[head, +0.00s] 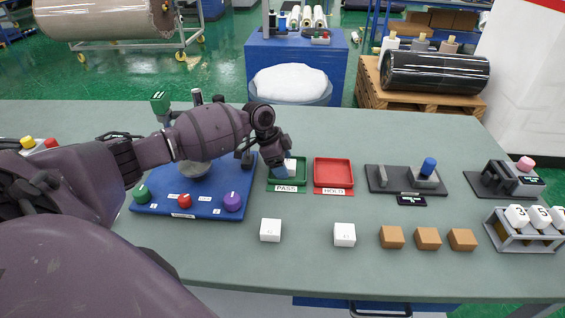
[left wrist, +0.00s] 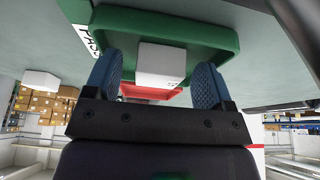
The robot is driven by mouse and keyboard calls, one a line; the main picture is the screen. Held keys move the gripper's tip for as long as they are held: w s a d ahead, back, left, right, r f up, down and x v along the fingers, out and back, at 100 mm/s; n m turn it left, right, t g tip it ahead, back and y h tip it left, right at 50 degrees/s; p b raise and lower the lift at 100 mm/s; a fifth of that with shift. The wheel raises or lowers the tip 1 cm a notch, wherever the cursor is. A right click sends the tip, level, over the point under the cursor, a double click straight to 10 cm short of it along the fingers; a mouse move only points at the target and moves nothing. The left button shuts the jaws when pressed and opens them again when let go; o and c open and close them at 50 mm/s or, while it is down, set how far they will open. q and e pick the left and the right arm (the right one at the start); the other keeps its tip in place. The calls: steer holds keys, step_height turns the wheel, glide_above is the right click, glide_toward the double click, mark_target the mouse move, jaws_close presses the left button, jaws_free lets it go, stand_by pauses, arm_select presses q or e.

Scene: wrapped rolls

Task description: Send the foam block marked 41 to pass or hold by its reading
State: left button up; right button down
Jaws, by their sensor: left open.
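A white foam block (head: 291,166) is at the green PASS tray (head: 274,187), partly hidden by my left gripper (head: 283,170). In the left wrist view the same block (left wrist: 161,66) is between the blue fingers of my left gripper (left wrist: 155,75), with a gap on each side, against the green tray (left wrist: 180,27). The gripper is open. The red HOLD tray (head: 333,172) is empty, just right of the green one. Two more white blocks (head: 270,230) (head: 344,235) stand apart on the table. I cannot read a 41 on any block. My right gripper is not in view.
A blue board (head: 160,205) with colored knobs and a bowl lies under my left arm. A grey device with a blue knob (head: 428,168) and small display (head: 411,200) stands right of the trays. Several brown blocks (head: 428,238) and a rack (head: 530,240) are at right.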

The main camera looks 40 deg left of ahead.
arm_select(q)
steer(key=shift+a+r, duration=0.1)
steer(key=shift+r, duration=0.25)
steer(key=p+v, duration=0.1)
steer(key=v, duration=0.9)
steer(key=shift+s, duration=0.15)
